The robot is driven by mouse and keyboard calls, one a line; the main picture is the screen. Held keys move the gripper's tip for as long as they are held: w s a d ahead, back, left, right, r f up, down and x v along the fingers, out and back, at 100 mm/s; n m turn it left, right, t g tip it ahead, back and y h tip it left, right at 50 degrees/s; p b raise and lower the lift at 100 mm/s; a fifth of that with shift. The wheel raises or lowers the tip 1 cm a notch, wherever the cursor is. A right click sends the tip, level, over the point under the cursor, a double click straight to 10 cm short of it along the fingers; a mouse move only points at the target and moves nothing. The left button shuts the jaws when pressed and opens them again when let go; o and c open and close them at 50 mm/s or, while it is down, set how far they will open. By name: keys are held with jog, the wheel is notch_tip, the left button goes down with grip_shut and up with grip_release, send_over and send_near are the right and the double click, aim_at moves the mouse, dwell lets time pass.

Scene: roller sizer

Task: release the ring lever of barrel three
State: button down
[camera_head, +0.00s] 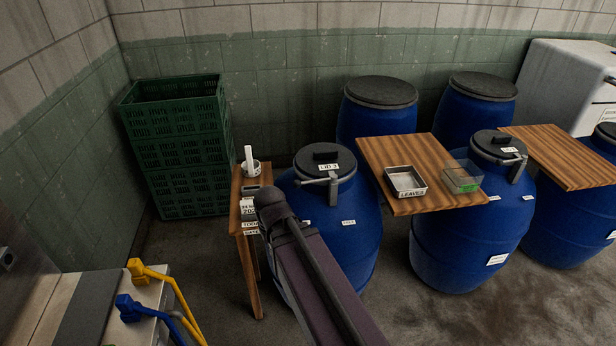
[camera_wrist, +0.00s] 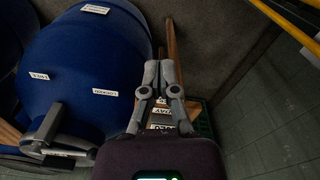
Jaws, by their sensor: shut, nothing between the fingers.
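Barrel three (camera_head: 350,235) is a blue drum with a black lid (camera_head: 325,160) marked LID 3. Its grey ring lever (camera_head: 333,188) shows at the lid's front edge, with a bar reaching left. My arm covers the barrel's lower left. In the wrist view a blue barrel (camera_wrist: 85,60) fills the upper left, with small white labels and a grey lever-like part (camera_wrist: 45,130) at lower left. My gripper (camera_wrist: 159,66) is shut and empty, right of that barrel and apart from the lever. Its fingers are not clearly visible in the head view.
A small wooden table (camera_head: 236,215) with labelled cards and a white cup stands left of the barrel. A wooden board (camera_head: 405,150) with a metal tray (camera_head: 404,181) and a clear box (camera_head: 462,178) lies to the right. Green crates (camera_head: 185,150) stand at the back left.

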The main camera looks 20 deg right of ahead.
jog(key=w+d+r+m+t+p, duration=0.1)
jog(key=w+d+r+p, duration=0.3)
jog(key=w+d, duration=0.7)
jog(key=w+d+r+m+t+p, duration=0.1)
jog(key=w+d+r+p, duration=0.3)
jog(key=w+d, duration=0.6)
jog(key=w+r+t, duration=0.1)
jog(key=w, duration=0.3)
jog(key=shift+w+d+r+t+h, duration=0.3)
jog(key=shift+w+d+h, duration=0.05)
jog(key=shift+h, duration=0.05)
jog(key=shift+f, duration=0.2)
jog(key=a+b+x, duration=0.1)
jog(key=b+x, duration=0.9)
jog(key=shift+s+r+p, duration=0.2)
jog(key=shift+s+p, duration=0.15)
jog(key=shift+s, duration=0.7)
jog(key=shift+s+r+p, duration=0.2)
jog(key=shift+s+p, duration=0.15)
jog(key=shift+s, duration=0.7)
jog(key=shift+a, duration=0.15)
